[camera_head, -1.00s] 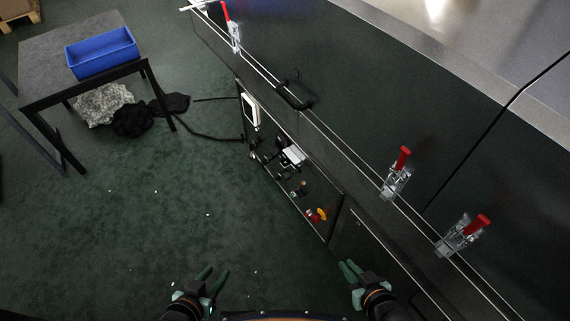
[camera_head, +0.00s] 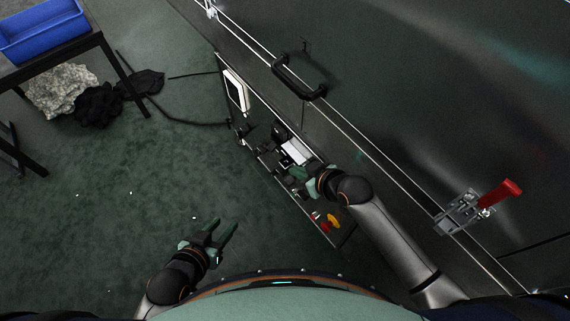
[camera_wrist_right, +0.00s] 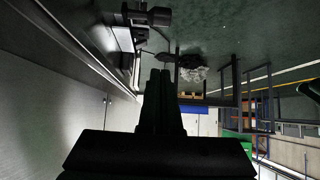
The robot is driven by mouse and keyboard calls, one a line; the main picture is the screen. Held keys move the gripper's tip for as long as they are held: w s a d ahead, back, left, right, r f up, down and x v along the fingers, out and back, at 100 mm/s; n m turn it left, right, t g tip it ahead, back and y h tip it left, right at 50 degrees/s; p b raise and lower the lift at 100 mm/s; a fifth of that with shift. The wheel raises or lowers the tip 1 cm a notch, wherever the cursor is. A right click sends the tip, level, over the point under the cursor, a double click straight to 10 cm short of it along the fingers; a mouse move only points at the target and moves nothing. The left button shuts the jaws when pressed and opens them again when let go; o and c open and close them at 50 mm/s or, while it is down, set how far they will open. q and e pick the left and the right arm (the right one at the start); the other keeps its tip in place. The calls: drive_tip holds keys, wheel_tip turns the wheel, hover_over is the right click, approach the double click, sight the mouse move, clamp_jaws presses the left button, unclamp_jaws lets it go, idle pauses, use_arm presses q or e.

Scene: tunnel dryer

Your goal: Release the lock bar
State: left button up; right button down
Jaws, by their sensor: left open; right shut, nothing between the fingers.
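I cannot tell for certain which part is the lock bar. My right gripper (camera_head: 296,173) is shut and empty, in front of the panel just below the silver-white block in the picture; contact cannot be told. Its shut fingers also show in the right wrist view (camera_wrist_right: 160,72), with black panel fittings (camera_wrist_right: 150,17) beyond. My left gripper (camera_head: 225,226) is open and empty over the floor.
A black handle (camera_head: 300,78) and a red-handled toggle clamp (camera_head: 480,207) sit on the dryer's dark side above the panel. A blue bin (camera_head: 42,30) stands on a table (camera_head: 62,52) at upper left. The green floor between is mostly clear, with a cable by the panel.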

sight(288, 178)
use_arm(q)
drive_tip(key=shift+w+f, duration=0.1)
drive_tip(key=shift+f, duration=0.05)
use_arm(e)
drive_tip(key=shift+w+a, duration=0.1)
drive_tip(key=shift+w, duration=0.15)
drive_tip(key=w+f+b, duration=0.1)
drive_tip(key=f, duration=0.1)
drive_tip(key=w+a+f+b, duration=0.1)
drive_tip(key=f+b, duration=0.1)
drive_tip(key=f, duration=0.1)
drive_tip(key=w+a+f+b, duration=0.1)
drive_tip(key=f, duration=0.2)
drive_tip(key=shift+w+a+f, duration=0.1)
drive_tip(key=shift+a+f, duration=0.1)
drive_tip(key=shift+f, duration=0.05)
use_arm(q)
drive_tip(key=w+t, duration=0.1)
drive_tip(key=w+a+r+t, duration=0.1)
drive_tip(key=w, duration=0.1)
drive_tip(key=shift+w+r, duration=0.1)
drive_tip(key=shift+r, duration=0.1)
